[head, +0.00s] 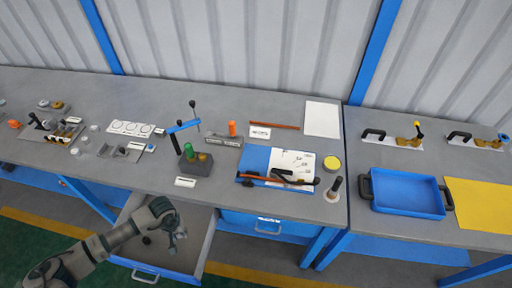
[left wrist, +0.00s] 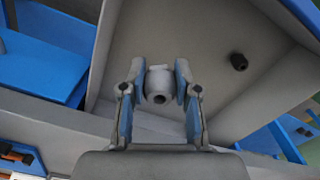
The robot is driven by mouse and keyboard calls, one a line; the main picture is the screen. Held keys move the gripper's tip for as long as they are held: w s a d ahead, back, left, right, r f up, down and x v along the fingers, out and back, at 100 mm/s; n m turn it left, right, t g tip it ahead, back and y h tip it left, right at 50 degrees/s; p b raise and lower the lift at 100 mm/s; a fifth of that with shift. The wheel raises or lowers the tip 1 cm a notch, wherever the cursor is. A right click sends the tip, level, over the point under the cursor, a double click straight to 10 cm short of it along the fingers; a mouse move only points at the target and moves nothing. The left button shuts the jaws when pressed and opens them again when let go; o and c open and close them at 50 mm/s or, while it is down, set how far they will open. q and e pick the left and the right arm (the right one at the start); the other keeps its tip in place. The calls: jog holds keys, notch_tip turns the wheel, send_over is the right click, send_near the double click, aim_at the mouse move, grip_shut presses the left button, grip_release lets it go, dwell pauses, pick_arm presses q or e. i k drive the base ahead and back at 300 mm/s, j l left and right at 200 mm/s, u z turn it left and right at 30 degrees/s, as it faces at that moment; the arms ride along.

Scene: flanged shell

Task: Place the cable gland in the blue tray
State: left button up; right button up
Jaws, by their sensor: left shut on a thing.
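My left gripper (head: 176,240) is over the open drawer in the head view. In the left wrist view my left gripper (left wrist: 159,82) is shut on a small light grey, round part with a dark hole, which looks like the cable gland (left wrist: 159,86). The fingers press it from both sides, above the drawer floor. The blue tray (head: 408,194) lies empty on the right-hand bench, far to the right of the gripper. My right gripper is not in view.
The open drawer (head: 205,250) holds a small black part (left wrist: 238,62). The bench (head: 70,180) edge stands above the drawer. A blue board with papers (head: 295,165) and a dark upright tool (head: 334,188) stand between drawer and tray. A yellow sheet (head: 485,205) lies right of the tray.

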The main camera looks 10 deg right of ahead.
aim_at(384, 193)
jog(key=k+z, duration=0.3)
jog(key=k+l+z, duration=0.15)
jog(key=k+z, duration=0.2)
jog(key=i+l+z, duration=0.15)
jog(key=l, duration=0.25)
jog(key=l+z, duration=0.15)
jog(key=l, duration=0.25)
jog(key=i+l+z, duration=0.1)
jog(key=l, duration=0.25)
jog(key=i+l+z, duration=0.15)
jog(key=l, duration=0.2)
jog(key=i+l, duration=0.15)
jog(key=l, duration=0.15)
jog(key=i+l, duration=0.1)
jog(key=l, duration=0.2)
jog(key=i+l, duration=0.15)
jog(key=l, duration=0.15)
jog(key=i, duration=0.5)
